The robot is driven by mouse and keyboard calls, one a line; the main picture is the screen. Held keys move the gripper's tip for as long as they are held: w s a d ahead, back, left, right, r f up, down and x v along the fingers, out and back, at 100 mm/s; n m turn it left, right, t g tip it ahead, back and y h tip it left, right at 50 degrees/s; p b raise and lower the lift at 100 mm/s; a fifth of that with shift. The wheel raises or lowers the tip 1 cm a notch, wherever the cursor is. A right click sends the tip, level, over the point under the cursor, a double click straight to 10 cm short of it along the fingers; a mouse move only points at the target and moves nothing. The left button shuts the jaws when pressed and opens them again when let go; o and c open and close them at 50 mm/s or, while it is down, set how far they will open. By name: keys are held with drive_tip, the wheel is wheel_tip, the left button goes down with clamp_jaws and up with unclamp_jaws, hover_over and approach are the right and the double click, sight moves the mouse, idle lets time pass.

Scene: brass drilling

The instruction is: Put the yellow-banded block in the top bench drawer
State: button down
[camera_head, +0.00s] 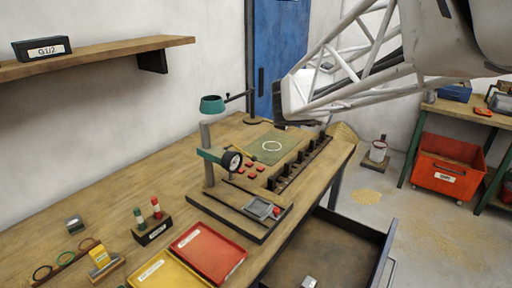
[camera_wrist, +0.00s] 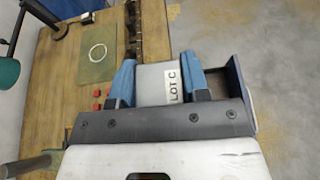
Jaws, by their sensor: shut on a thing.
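In the wrist view my gripper (camera_wrist: 160,82) has its two blue fingers shut on a light grey block (camera_wrist: 155,84) with a white "LOT C" label. I see no yellow band on its visible face; the rest is hidden by the fingers and hand. In the head view my arm comes in from the upper right, and I cannot make out the fingers or the held block. The bench drawer (camera_head: 322,252) is pulled open at the lower right, with a small grey piece (camera_head: 309,282) inside. Part of what looks like the drawer (camera_wrist: 219,85) shows right of the fingers in the wrist view.
A drilling stand (camera_head: 208,165) is on the bench beside a green mat (camera_head: 268,147). Red (camera_head: 208,252) and yellow (camera_head: 168,272) trays lie in front. A shelf (camera_head: 100,55) hangs on the wall.

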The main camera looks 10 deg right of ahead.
drive_tip(key=s+d+f, duration=0.3)
drive_tip(key=s+d, duration=0.6)
drive_tip(key=s, duration=0.5)
drive_tip(key=f, duration=4.7)
drive_tip(key=shift+w+d+f, duration=0.1)
drive_tip(key=shift+w+f, duration=0.1)
drive_tip(key=shift+f, duration=0.05)
drive_tip(key=shift+w, duration=0.1)
hover_over(335, 242)
drive_tip(key=shift+f, duration=0.75)
drive_tip(key=shift+f, duration=1.75)
drive_tip(key=shift+f, duration=0.1)
